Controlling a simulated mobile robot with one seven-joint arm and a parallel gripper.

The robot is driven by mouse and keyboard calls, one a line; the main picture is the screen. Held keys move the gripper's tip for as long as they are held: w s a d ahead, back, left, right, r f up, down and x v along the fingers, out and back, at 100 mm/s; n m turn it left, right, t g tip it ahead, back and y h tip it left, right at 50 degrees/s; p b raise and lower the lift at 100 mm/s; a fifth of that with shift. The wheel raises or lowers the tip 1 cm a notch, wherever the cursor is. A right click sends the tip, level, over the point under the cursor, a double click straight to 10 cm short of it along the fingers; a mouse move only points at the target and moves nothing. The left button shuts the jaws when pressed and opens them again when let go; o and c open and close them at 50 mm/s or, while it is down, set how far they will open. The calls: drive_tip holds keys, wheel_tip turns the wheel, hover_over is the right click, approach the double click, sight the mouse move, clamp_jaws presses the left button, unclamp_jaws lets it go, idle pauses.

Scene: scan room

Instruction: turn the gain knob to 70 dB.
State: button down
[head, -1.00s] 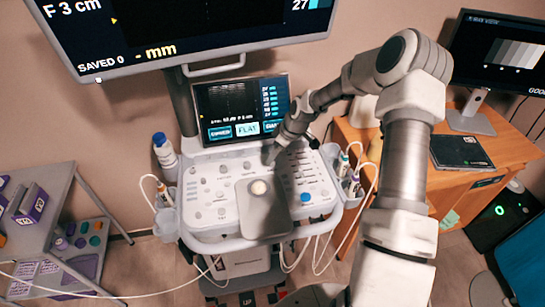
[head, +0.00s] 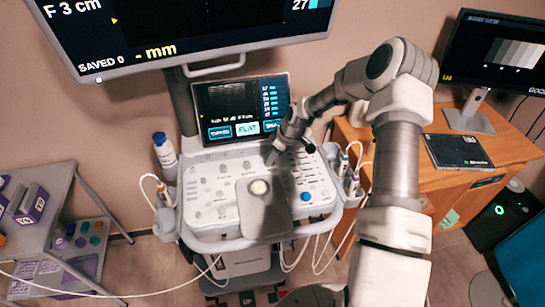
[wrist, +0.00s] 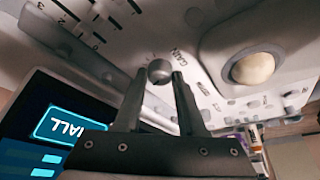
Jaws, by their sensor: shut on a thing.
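The gain knob (wrist: 158,72) is a small round grey knob on the white console panel, beside the printed word GAIN in the wrist view. My gripper (wrist: 157,77) has one finger on each side of it and is shut on it. In the head view my gripper (head: 271,158) reaches down to the upper middle of the ultrasound console (head: 222,178) and hides the knob. The console's small screen (head: 240,105) has a line of readout text, too small to read surely.
A pale trackball (wrist: 252,68) sits in a dark ring near the knob; it also shows in the head view (head: 259,187). A blue button (head: 306,196) is at the right. A large monitor (head: 180,45) overhangs the back. Probes (head: 350,170) hang at the console's right side.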

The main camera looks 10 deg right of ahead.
drive_tip(key=shift+f+m+b, duration=0.1)
drive_tip(key=shift+m+b, duration=0.3)
drive_tip(key=shift+b, duration=0.1)
drive_tip(key=shift+s+a+f+m+t+h+b, duration=0.1)
drive_tip(key=shift+m+t+h+b, duration=0.3)
drive_tip(key=shift+m+b, duration=0.65)
drive_tip(key=m+b, duration=0.1)
drive_tip(key=b, duration=0.1)
drive_tip(key=m+h+b, duration=0.1)
drive_tip(key=m, duration=0.1)
drive_tip(key=shift+a+m+t+b, duration=0.2)
drive_tip(key=shift+m+t+b, duration=0.05)
drive_tip(key=shift+t+b, duration=0.15)
drive_tip(key=m+h+b, duration=0.1)
drive_tip(key=m+b, duration=0.1)
drive_tip(key=m, duration=0.1)
drive_tip(key=shift+a+h, duration=0.1)
drive_tip(key=shift+h, duration=0.2)
drive_tip(key=shift+r+m+h+b, duration=0.2)
drive_tip(key=shift+m+h+b, duration=0.25)
drive_tip(key=shift+m, duration=0.75)
drive_tip(key=c, duration=0.5)
unclamp_jaws()
